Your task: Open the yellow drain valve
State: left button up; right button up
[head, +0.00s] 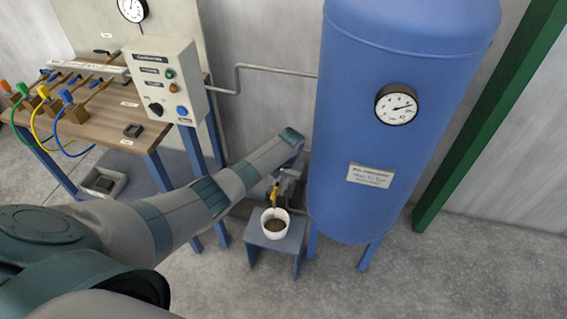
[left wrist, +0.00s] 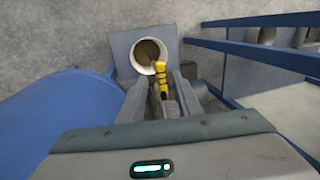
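The yellow drain valve handle (head: 274,194) hangs low beside the blue tank (head: 395,130), above a white bucket (head: 283,229). In the left wrist view the yellow handle (left wrist: 161,82) points toward the bucket's opening (left wrist: 143,62). My left gripper (head: 286,178) is at the valve, with its arm reaching in from the left. In the left wrist view its fingers (left wrist: 160,98) stand apart on either side of the handle, with a gap visible. The valve body is partly hidden by the gripper. My right gripper is not in view.
The bucket, with brownish contents, stands on a small blue-grey stool (head: 258,240). A wooden bench (head: 110,125) with hoses and a control box (head: 166,80) stands to the left. The tank's blue legs (head: 369,256) are close to the right. Open floor lies in front.

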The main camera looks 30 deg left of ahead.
pick_arm(q)
notch_tip(320, 180, up, 14)
jog(key=d+b, duration=0.1)
jog(key=d, duration=0.1)
jog(key=shift+w+d, duration=0.35)
jog(key=shift+f, duration=0.1)
dwell(0.4)
jog(key=s+d+f+m, duration=0.1)
jog(key=s+f, duration=0.5)
jog(key=f, duration=0.6)
jog(key=s+d+f+h, duration=0.1)
jog(key=s+f, duration=0.6)
jog(key=f, duration=0.4)
jog(key=s+f+m, duration=0.1)
jog(key=s+f, duration=0.5)
jog(key=f, duration=0.6)
jog(key=s+d+f+m, duration=0.1)
jog(key=s+f, duration=0.4)
jog(key=s, duration=0.8)
jog(key=s+d+f+m+t, duration=0.1)
jog(key=s+f, duration=0.4)
jog(key=s, duration=0.8)
jog(key=s+d+f+m+h, duration=0.1)
jog(key=s+d+f, duration=0.2)
jog(key=s, duration=1.1)
notch_tip(320, 180, down, 3)
jog(key=shift+d+f+t+b, duration=0.1)
jog(key=shift+d+t+b, duration=0.1)
jog(key=shift+t+b, duration=0.15)
